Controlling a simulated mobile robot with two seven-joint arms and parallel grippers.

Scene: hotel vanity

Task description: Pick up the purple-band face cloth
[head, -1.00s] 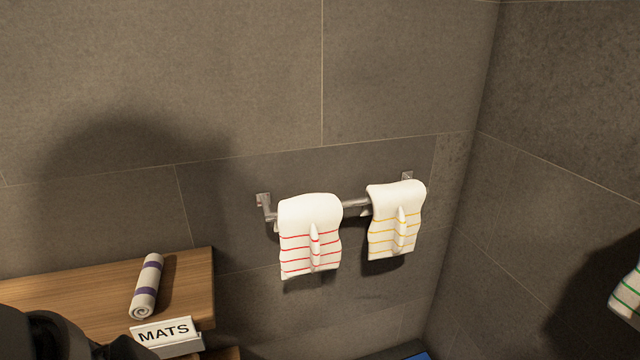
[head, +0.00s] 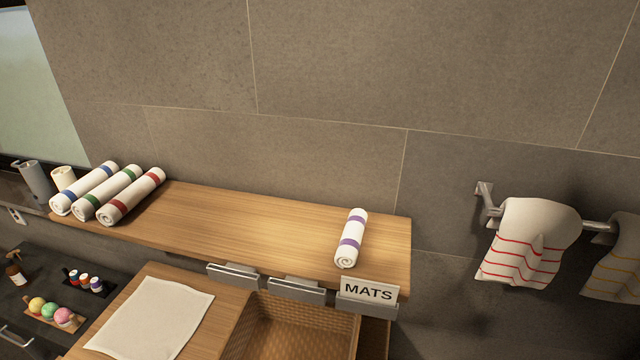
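The purple-band face cloth (head: 351,238) is a small white roll with two purple bands. It lies alone near the right end of the wooden shelf (head: 240,227), above the MATS sign (head: 368,291). Neither of my grippers shows in the head view now.
Several rolled towels, with blue, green and red bands (head: 132,196), lie at the shelf's left end. A red-striped towel (head: 525,243) hangs from a wall rail at right. A white mat (head: 150,318) and a wicker basket (head: 300,325) are below. The shelf's middle is clear.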

